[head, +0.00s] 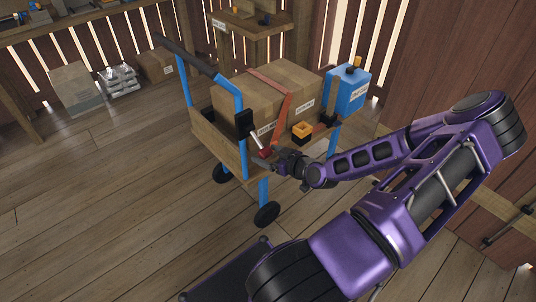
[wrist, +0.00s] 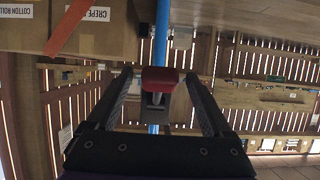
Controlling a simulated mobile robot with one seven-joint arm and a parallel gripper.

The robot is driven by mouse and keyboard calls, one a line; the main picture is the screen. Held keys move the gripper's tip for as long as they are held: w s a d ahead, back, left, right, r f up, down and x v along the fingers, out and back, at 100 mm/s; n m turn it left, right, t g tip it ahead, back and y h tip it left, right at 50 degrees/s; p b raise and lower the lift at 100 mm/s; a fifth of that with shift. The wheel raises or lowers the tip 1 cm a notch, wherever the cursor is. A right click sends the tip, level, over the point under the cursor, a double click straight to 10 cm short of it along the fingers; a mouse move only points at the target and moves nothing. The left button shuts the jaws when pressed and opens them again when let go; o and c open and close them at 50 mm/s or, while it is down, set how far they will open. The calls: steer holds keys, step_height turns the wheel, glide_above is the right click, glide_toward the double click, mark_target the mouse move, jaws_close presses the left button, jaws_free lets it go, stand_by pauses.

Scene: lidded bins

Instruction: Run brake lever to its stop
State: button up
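The brake lever is a pale metal rod (head: 257,142) with a red grip (wrist: 160,80) at its end. In the head view it slants down to the right from a black housing (head: 245,121) on the cart's blue upright. My gripper (head: 262,161) is at the red grip, low beside the cart's near end. In the wrist view my gripper's two dark fingers (wrist: 159,74) are spread, with the red grip between them and a visible gap on each side. In the head view the fingertips are small and partly merge with the grip.
The wooden cart (head: 214,142) has a blue frame and carries a strapped cardboard box (head: 240,99) and a small orange bin (head: 302,130). Floor to the left is clear. A workbench (head: 60,24) lines the back.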

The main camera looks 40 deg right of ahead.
steer(key=p+v, duration=0.4)
steer(key=v, duration=1.3)
steer(key=shift+s, duration=0.25)
